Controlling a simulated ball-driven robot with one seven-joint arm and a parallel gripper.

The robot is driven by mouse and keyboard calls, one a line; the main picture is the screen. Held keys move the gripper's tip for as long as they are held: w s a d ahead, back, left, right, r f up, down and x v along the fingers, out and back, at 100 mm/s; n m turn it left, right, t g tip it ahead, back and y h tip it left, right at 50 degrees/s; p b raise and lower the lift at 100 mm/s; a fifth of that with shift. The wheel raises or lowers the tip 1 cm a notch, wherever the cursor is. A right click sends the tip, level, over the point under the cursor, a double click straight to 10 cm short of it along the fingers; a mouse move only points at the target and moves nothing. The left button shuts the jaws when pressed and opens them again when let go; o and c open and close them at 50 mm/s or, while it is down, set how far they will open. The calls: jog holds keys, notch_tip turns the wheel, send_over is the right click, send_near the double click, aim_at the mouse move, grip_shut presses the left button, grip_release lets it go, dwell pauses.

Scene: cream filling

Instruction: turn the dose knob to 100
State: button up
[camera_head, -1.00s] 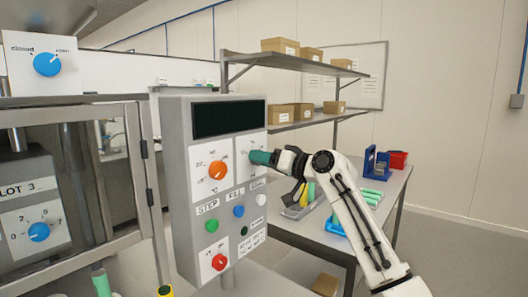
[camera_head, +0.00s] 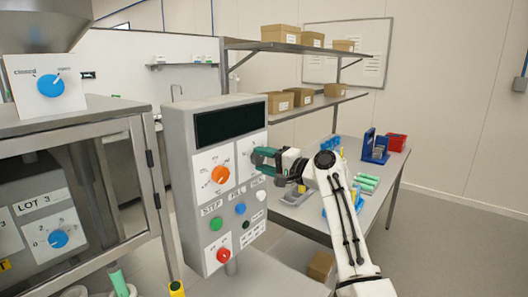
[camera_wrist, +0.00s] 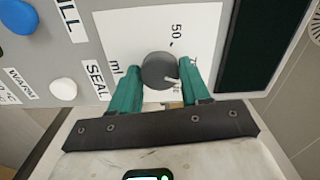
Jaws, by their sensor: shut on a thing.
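The dose knob (camera_wrist: 160,70) is a dark grey round knob on a white plate (camera_wrist: 115,28), with "50" and "ml" printed beside it. A short white pointer mark shows on the knob's face, toward the lower right in the wrist view. My gripper (camera_wrist: 162,77) has its two green fingers on either side of this knob and is shut on it. In the head view my gripper (camera_head: 257,157) reaches the right plate of the grey control panel (camera_head: 178,150) from the right. The scale's other numbers are partly hidden or too small to read.
An orange knob (camera_head: 220,174) sits left of my gripper. Below are green (camera_head: 215,224), blue (camera_head: 240,208) and white buttons, and a red knob (camera_head: 223,254). A dark display (camera_head: 229,122) is above. A table with bins and a shelf (camera_head: 310,103) stand behind.

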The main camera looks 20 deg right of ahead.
jog(key=m+p, duration=0.2)
jog(key=m, duration=0.1)
jog(key=shift+d+r+m, duration=0.1)
jog(key=shift+r+m, duration=0.05)
jog(key=shift+m, duration=0.25)
jog(key=shift+f+m+p, duration=0.2)
jog(key=shift+m+p, duration=0.5)
jog(key=shift+m, duration=1.1)
jog(key=o, duration=0.9)
jog(key=shift+d, duration=0.1)
jog(key=shift+o, duration=0.8)
jog(key=b+v, duration=0.2)
jog(key=v, duration=0.8)
jog(key=shift+s+d+b, duration=0.15)
jog(key=shift+s+b, duration=0.15)
jog(key=shift+b, duration=0.05)
